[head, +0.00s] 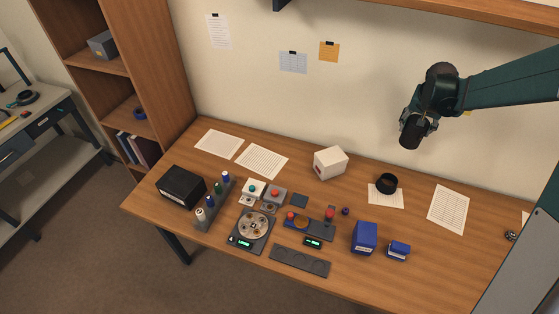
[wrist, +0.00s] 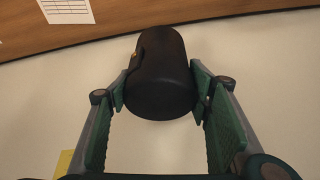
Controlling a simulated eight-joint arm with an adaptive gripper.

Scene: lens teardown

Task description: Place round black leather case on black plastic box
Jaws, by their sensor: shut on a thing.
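My gripper (wrist: 160,92) is shut on the round black leather case (wrist: 160,75), a dark cylinder with a small clasp on its side. In the head view my gripper (head: 417,124) holds the case (head: 411,134) high in the air at the upper right, above and behind the right part of the table. The case is slightly tilted and touches nothing but the fingers. The black plastic box (head: 182,184) stands at the left end of the table, far from the case. Its top looks bare.
A white box (head: 330,162), a black ring-shaped part (head: 387,183) on paper and blue boxes (head: 364,238) stand on the table (head: 440,263). A rack of small bottles (head: 215,205) is right beside the black box. A wooden shelf (head: 420,15) hangs on the wall above.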

